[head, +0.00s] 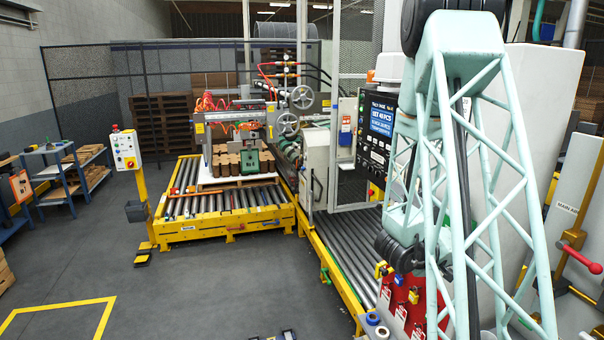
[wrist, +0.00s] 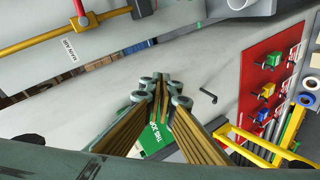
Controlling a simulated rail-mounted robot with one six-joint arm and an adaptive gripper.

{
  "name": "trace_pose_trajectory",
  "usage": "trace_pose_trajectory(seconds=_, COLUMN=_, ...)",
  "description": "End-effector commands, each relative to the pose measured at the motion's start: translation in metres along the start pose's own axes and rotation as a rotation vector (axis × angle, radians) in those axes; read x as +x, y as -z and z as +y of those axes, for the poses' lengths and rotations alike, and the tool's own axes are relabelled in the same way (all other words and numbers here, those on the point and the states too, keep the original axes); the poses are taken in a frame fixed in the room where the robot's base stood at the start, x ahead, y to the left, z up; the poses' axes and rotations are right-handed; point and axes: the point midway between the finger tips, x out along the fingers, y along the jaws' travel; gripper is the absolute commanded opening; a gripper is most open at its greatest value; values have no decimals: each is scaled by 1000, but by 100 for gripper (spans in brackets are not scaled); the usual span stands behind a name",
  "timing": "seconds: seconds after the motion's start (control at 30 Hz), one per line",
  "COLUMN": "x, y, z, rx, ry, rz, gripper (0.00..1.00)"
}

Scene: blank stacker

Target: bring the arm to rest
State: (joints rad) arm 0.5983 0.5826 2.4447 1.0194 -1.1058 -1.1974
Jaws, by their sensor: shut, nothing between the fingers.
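My gripper (wrist: 161,88) shows in the wrist view, with its long brown fingers drawn together at their grey roller tips. It is shut and nothing sits between the tips. It points toward a pale grey cabinet face (wrist: 222,62). My pale green lattice arm (head: 490,190) fills the right side of the head view, in front of the cabinet and the control panel. I cannot make out the gripper's fingers in the head view.
A red lock board (wrist: 272,88) is right of the gripper; it also shows in the head view (head: 391,318). A green sign (wrist: 150,143) is partly behind the fingers. A yellow roller conveyor (head: 227,226) stands mid-left. Open floor (head: 210,290) lies in front.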

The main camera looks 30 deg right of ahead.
Motion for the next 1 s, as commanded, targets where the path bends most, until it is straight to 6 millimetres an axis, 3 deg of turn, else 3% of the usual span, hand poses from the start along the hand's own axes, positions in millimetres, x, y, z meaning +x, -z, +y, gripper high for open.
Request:
trace_pose_trajectory(seconds=0.5, x=-86, y=81, z=-58, rx=152, ry=296, rz=153, gripper=0)
trace_pose_trajectory(seconds=1.0, x=-202, y=128, z=-102, rx=222, ry=591, rz=250, gripper=0)
